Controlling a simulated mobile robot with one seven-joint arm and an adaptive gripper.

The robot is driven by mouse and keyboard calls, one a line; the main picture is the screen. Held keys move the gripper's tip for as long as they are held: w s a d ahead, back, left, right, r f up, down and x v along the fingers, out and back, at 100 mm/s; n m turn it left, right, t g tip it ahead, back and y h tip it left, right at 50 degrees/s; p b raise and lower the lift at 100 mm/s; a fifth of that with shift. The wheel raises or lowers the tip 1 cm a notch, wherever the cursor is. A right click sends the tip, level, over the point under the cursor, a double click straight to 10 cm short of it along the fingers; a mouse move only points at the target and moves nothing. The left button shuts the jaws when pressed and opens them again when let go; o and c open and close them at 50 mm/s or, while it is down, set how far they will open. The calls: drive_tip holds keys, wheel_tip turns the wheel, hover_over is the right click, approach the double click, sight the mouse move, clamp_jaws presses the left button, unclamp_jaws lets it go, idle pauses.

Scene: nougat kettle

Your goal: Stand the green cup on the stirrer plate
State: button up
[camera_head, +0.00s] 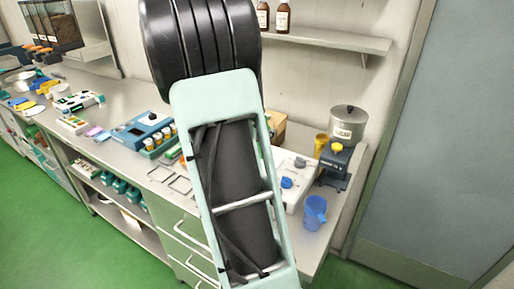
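I cannot make out a green cup; my own arm covers the middle of the view and may hide it. A flat white device (299,166) with a blue item on it sits on the bench just right of my arm. It may be the stirrer plate, but I cannot tell for sure, as my arm covers its left part. My gripper is not in view; only mint-green and black arm parts show.
A blue jug (315,213) stands near the bench's right front. A yellow cup (320,146) and a steel pot (348,122) on a dark blue stand are behind it. A blue rack (142,130) with several vials is left of my arm. A shelf (330,39) holds brown bottles.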

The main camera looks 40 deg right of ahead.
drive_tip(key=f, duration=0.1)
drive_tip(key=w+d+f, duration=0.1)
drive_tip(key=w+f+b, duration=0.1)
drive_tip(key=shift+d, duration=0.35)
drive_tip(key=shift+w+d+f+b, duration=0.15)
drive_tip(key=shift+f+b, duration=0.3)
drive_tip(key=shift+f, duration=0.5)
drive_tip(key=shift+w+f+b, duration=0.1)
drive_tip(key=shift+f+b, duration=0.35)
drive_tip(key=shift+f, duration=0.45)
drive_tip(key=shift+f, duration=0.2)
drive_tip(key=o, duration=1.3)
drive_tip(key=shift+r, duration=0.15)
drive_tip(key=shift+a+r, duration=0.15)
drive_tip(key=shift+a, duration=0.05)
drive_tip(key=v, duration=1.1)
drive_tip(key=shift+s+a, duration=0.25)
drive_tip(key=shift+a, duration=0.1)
